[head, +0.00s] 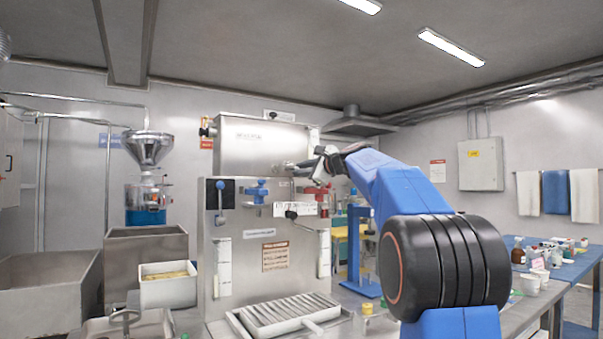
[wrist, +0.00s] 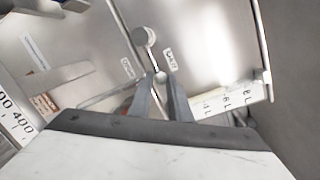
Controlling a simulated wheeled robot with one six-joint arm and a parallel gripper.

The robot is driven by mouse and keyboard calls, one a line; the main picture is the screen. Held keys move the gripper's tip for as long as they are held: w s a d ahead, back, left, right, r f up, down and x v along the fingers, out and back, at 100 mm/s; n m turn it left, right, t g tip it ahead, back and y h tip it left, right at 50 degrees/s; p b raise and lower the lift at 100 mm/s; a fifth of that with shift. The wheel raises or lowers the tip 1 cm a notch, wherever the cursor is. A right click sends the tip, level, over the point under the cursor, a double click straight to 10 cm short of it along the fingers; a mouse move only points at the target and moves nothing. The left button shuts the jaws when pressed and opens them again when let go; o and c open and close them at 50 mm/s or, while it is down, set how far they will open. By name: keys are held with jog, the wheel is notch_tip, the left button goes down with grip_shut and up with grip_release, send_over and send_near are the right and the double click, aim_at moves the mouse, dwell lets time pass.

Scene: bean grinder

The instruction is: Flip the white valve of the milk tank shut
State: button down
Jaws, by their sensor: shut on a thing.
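The milk tank (head: 262,146) is the steel box on top of the machine in the head view. Its steel face (wrist: 205,35) fills the upper wrist view. The white valve (wrist: 144,37) shows there as a pale lever with a round knob, tilted up and left. Small labels stand on either side of it. My gripper (head: 318,166) is at the tank's lower right in the head view and hides the valve there. In the wrist view my gripper's fingers (wrist: 161,78) are closed around the lower end of the lever. The exact contact is too small to see clearly.
Below the tank, the machine front carries a blue valve (head: 257,191), a black-knobbed lever (head: 291,214) and a drip tray (head: 284,312). A blue stand (head: 366,284) is to the right of the machine. A grinder with a steel funnel (head: 148,148) is at left.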

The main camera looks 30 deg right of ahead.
jog(key=shift+r, duration=0.15)
jog(key=c, duration=1.6)
grip_release()
jog(key=shift+c, duration=0.2)
jog(key=s+d, duration=0.2)
jog(key=s, duration=1.5)
jog(key=shift+d+r, duration=0.3)
jog(key=shift+d, duration=0.1)
jog(key=shift+s, duration=0.1)
